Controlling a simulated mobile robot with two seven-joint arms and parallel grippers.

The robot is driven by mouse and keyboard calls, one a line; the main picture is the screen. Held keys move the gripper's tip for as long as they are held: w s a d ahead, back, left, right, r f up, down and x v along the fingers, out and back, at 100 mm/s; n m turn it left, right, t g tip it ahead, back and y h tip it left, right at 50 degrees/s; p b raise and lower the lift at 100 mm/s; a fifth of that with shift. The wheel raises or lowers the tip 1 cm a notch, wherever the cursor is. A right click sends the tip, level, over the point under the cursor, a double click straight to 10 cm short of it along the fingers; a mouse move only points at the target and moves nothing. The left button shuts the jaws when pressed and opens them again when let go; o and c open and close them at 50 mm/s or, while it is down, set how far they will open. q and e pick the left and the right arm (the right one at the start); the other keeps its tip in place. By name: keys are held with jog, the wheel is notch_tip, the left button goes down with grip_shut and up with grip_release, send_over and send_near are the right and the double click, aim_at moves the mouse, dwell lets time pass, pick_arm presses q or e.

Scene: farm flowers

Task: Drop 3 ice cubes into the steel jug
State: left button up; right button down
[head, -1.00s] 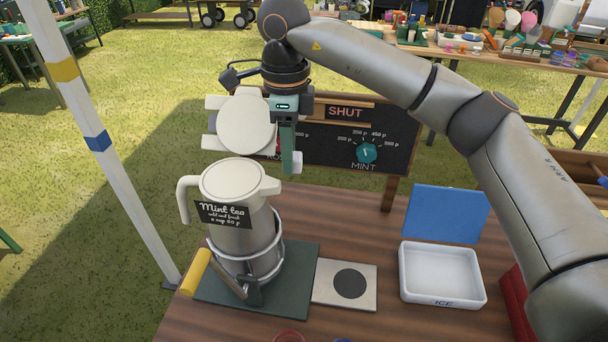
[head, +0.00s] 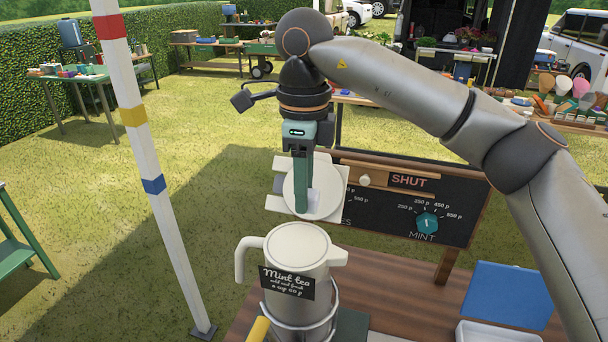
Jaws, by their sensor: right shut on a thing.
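The steel jug (head: 297,272) stands upright at the lower middle, with a cream top, handle and spout and a black "Mint tea" label. Its top looks covered by a flat cream disc. My right gripper (head: 303,207) points down above and behind the jug's top, apart from it. It is shut on a pale round piece (head: 327,190) with flat tabs at its sides; I cannot tell exactly what this is. A white ice box (head: 499,333) shows only its back rim at the bottom right. No ice cubes are visible. My left gripper is not in view.
A wire holder (head: 333,312) surrounds the jug's lower part. A blue panel (head: 508,294) lies behind the ice box on the wooden table (head: 398,290). A chalkboard sign (head: 458,211) with a mint dial stands at the table's back. A striped pole (head: 146,160) rises at left.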

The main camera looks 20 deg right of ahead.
jog(key=shift+f+b, duration=0.95)
jog(key=shift+f, duration=0.65)
jog(key=shift+r, duration=0.1)
jog(key=shift+c, duration=2.3)
grip_release()
notch_tip(320, 180, up, 12)
jog(key=p, duration=0.2)
jog(key=shift+r, duration=0.25)
